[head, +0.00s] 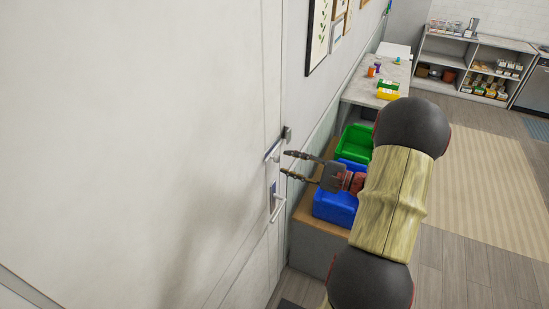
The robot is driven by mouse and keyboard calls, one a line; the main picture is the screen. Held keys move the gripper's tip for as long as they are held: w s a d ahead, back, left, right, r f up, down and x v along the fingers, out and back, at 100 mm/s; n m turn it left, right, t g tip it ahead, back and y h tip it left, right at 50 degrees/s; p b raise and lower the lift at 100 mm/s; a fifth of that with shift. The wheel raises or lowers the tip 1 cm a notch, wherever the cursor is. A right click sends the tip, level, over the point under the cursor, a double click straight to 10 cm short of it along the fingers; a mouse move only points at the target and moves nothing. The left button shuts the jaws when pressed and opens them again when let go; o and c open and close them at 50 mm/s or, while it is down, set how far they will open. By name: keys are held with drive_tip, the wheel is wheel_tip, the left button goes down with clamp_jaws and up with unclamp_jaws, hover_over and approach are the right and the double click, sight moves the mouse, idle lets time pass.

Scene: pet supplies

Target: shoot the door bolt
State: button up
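The white door (140,140) fills the left of the head view, with its edge near the picture's middle. A metal door bolt (275,151) sits on that edge, slanting up to a dark piece at the frame. Below it is a lever handle (277,206) on a plate. My gripper (287,162) points left at the door edge, with its two fingers apart and nothing between them. The upper fingertip is just right of the bolt in the picture; I cannot tell whether it touches.
Right of the door, a green bin (354,142) and a blue bin (335,208) stand on a low wooden-topped unit (303,207). A counter (368,90) with small items is beyond. Shelves (460,60) stand at the back. A beige rug (490,175) covers open floor.

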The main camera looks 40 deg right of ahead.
sight(277, 160)
drive_tip(key=x, duration=0.5)
drive_tip(key=shift+w+a+p, duration=0.1)
drive_tip(key=shift+w+p, duration=0.05)
drive_tip(key=shift+p, duration=0.2)
drive_tip(key=c, duration=0.3)
drive_tip(key=shift+f, duration=0.15)
drive_tip(key=c, duration=0.6)
drive_tip(key=shift+a, duration=0.1)
clamp_jaws()
